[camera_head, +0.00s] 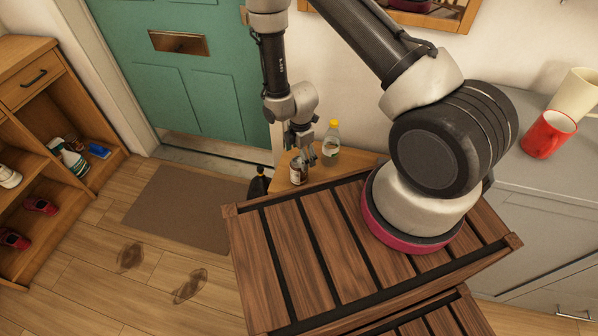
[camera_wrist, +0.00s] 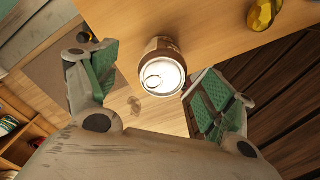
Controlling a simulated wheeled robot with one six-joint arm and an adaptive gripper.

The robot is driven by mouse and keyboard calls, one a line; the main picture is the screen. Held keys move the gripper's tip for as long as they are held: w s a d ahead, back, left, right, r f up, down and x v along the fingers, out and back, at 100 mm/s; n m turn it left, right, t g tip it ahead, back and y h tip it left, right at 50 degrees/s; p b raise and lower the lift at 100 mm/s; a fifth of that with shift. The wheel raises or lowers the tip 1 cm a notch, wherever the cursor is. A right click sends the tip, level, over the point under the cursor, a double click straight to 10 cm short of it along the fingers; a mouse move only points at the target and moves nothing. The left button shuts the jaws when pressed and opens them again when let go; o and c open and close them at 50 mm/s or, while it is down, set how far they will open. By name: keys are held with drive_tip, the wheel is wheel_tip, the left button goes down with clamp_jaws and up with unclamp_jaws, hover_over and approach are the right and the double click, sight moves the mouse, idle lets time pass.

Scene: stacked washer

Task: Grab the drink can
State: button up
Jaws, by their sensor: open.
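The drink can (camera_head: 298,173) stands upright on a small wooden table (camera_head: 340,166), brown with a pale label in the head view. In the wrist view the can (camera_wrist: 163,68) shows its silver top and pull tab, near the table's edge (camera_wrist: 130,23). My gripper (camera_head: 304,143) is just above and beside the can in the head view. In the wrist view my gripper (camera_wrist: 160,78) is open, with one green-padded finger left of the can and the other to its right. Contact with either finger cannot be made out.
A clear bottle with a yellow cap (camera_head: 331,142) stands right of the can, close to my gripper. A dark object (camera_head: 259,184) is left of the table. A red mug (camera_head: 548,134) and cream cup (camera_head: 575,97) sit on the grey cabinet.

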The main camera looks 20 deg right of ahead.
sight(299, 173)
drive_tip(key=f, duration=0.9)
drive_tip(key=shift+s+a+f, duration=0.2)
drive_tip(key=shift+s+a, duration=0.15)
drive_tip(key=shift+s, duration=0.05)
drive_tip(key=c, duration=1.2)
